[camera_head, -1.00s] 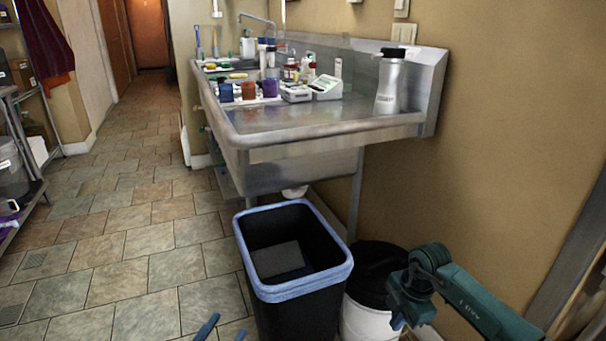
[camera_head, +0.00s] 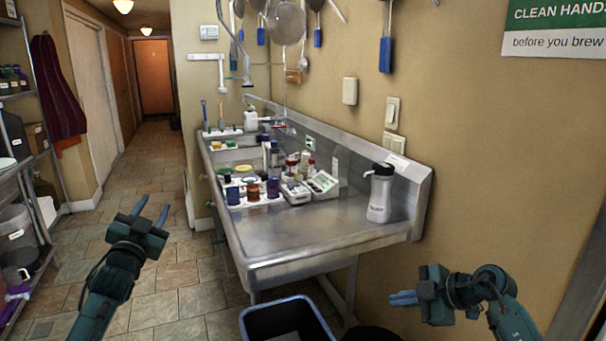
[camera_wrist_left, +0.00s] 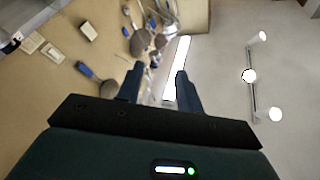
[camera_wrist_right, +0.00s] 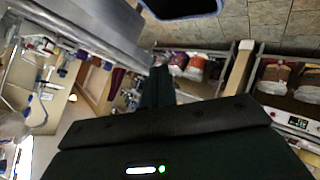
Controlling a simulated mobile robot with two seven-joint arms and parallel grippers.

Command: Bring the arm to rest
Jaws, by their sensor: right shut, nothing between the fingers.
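My left gripper (camera_head: 151,211) is raised at the left of the head view, above the tiled floor, with its two blue fingers apart and nothing between them. Its fingers also stand apart in the left wrist view (camera_wrist_left: 158,82). My right gripper (camera_head: 392,298) is at the lower right of the head view, in front of the tan wall and right of the sink table. Its blue fingers point left and are closed together, with nothing held. In the right wrist view the dark fingers (camera_wrist_right: 158,88) are together.
Steel shelving (camera_head: 40,250) is at the far left. Floor between is clear.

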